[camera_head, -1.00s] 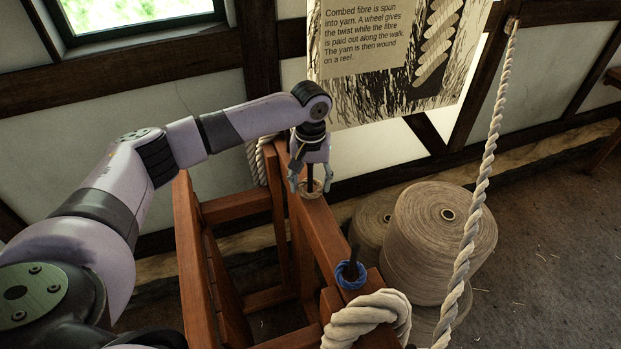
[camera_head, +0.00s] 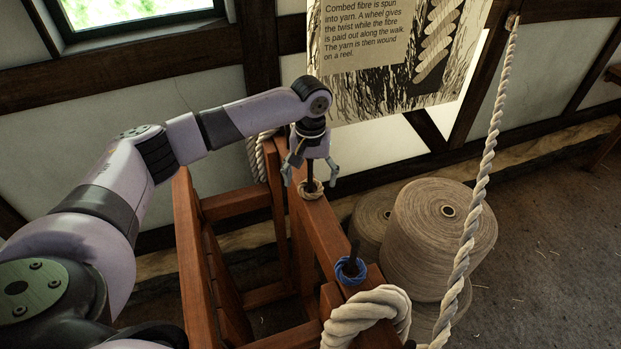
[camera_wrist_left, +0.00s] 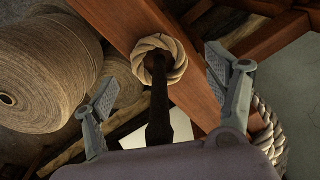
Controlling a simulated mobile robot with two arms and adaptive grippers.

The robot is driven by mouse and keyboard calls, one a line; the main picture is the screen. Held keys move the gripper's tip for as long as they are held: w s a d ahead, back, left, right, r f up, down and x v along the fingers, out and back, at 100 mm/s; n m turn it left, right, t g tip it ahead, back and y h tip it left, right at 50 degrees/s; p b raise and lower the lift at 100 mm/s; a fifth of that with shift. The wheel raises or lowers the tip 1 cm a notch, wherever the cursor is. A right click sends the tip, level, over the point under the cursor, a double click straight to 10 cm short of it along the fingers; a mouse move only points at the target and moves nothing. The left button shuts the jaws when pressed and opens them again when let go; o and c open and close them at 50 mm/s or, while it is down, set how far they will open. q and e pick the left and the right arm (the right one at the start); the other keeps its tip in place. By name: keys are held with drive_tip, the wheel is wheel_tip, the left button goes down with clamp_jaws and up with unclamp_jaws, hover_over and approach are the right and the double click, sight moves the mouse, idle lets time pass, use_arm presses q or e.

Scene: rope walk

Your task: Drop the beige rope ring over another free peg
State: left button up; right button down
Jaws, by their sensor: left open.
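The beige rope ring (camera_head: 312,190) sits on the wooden beam around the base of a dark peg (camera_head: 310,171). In the left wrist view the ring (camera_wrist_left: 178,64) encircles the peg (camera_wrist_left: 159,110). My left gripper (camera_head: 310,180) is above the ring, its fingers open and spread on either side of the peg, apart from the ring. Its two fingers also show in the left wrist view (camera_wrist_left: 165,92). A blue rope ring (camera_head: 350,271) lies around another dark peg (camera_head: 355,242) nearer on the same beam. My right gripper is not in view.
The wooden frame (camera_head: 330,235) carries the pegs. A thick rope coil (camera_head: 372,306) hangs at its near end, and a taut rope (camera_head: 486,165) rises at the right. Large yarn spools (camera_head: 430,240) stand beside the frame. A poster (camera_head: 385,60) hangs behind.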

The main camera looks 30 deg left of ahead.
use_arm(q)
wheel_tip(320, 180, up, 11)
drive_tip(key=shift+r, duration=0.1)
idle(0.7)
